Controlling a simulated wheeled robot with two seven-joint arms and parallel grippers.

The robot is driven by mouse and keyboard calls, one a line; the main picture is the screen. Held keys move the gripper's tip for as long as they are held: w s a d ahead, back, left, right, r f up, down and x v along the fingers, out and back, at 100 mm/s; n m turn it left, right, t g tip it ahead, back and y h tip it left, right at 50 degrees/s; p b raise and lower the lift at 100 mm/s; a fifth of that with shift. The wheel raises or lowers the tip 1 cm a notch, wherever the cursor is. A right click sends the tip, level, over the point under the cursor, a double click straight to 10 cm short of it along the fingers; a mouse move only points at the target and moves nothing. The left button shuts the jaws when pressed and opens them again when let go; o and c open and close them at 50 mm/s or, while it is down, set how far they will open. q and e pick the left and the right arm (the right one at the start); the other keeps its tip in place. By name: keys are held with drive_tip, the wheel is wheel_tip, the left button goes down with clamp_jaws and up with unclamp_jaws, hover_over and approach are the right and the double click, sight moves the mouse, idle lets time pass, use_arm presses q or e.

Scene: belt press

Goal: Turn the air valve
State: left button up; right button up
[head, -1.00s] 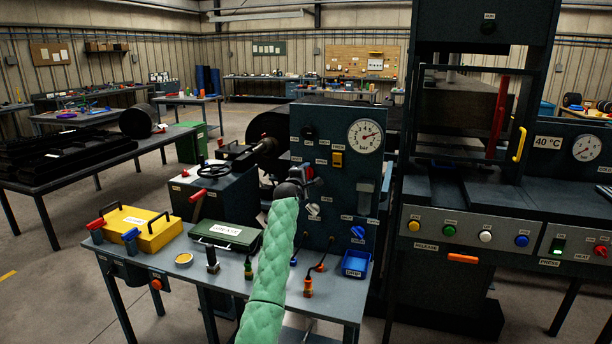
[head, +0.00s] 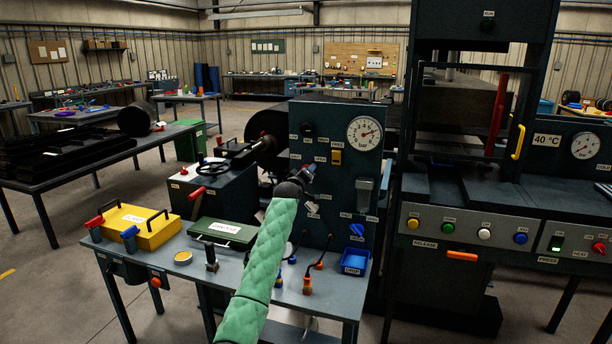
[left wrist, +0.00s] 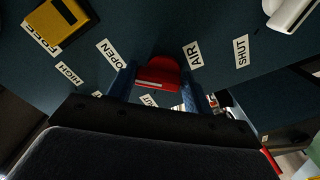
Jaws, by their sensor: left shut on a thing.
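The air valve's red handle (left wrist: 158,74) shows in the left wrist view, beside the AIR label (left wrist: 193,55) on the dark panel. My left gripper (left wrist: 158,88) has its blue fingers on either side of the red handle and is shut on it. In the head view my left gripper (head: 306,174) is at the panel (head: 345,180), where the arm and wrist largely hide the handle. My right gripper is in neither view.
A pressure gauge (head: 364,133) and yellow switch (head: 336,158) sit above the gripper; a white lever (head: 312,207) is below it. A blue tray (head: 355,262) and plugs stand on the bench (head: 190,262). The press (head: 465,215) stands to the right.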

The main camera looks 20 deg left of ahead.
use_arm(q)
drive_tip(key=shift+d+m, duration=0.1)
drive_tip(key=shift+m, duration=0.4)
drive_tip(key=o, duration=0.9)
drive_tip(key=s+b, duration=0.1)
drive_tip(key=s, duration=0.6)
drive_tip(key=shift+s+b, duration=0.4)
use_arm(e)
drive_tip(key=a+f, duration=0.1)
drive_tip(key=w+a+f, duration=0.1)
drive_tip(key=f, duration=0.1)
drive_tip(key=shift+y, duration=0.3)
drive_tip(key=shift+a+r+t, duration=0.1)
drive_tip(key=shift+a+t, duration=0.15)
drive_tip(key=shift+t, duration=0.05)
